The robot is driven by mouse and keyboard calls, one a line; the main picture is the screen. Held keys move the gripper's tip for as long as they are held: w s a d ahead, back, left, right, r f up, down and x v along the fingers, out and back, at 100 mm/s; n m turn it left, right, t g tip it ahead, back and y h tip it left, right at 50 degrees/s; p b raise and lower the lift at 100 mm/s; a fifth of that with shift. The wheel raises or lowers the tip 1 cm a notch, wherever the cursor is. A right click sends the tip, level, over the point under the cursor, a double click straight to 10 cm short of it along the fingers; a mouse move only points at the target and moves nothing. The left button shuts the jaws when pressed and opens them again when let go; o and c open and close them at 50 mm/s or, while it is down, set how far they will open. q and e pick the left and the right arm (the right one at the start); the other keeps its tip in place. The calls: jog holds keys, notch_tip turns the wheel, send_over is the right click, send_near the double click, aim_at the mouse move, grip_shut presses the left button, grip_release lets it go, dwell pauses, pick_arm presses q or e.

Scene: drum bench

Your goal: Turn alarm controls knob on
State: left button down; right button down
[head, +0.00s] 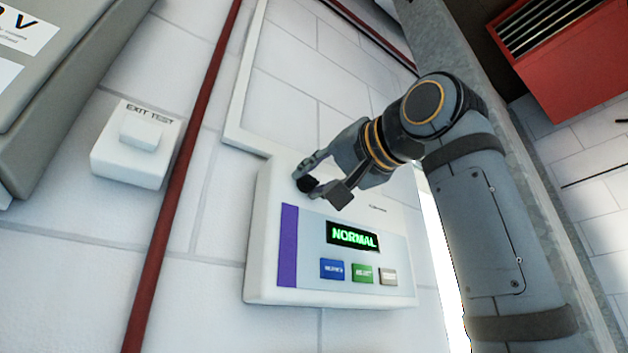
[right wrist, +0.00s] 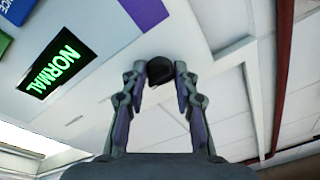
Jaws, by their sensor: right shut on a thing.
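The alarm control panel (head: 300,285) is a white box on the wall, tilted in the head view. Its display (head: 352,236) reads NORMAL in green, and it also shows in the right wrist view (right wrist: 58,69). A black knob (head: 308,184) sits near the panel's upper left. My right gripper (head: 322,188) is at the knob, with one finger on each side. In the right wrist view the knob (right wrist: 160,71) lies between the fingertips, and they are shut on it. The knob's marking cannot be read. My left gripper is not in view.
Blue, green and grey buttons (head: 362,273) sit below the display. A white EXIT TEST box (head: 128,160) is on the wall at left, beside a dark red pipe (head: 180,180). A grey box (head: 60,75) is at upper left, and a red slatted unit (head: 575,60) at upper right.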

dwell(0.6)
jog(key=c, duration=1.3)
grip_release()
jog(key=shift+c, duration=0.2)
jog(key=o, duration=0.3)
jog(key=shift+d, duration=0.15)
jog(key=shift+s, duration=0.1)
jog(key=v, duration=1.2)
jog(key=shift+r, duration=0.1)
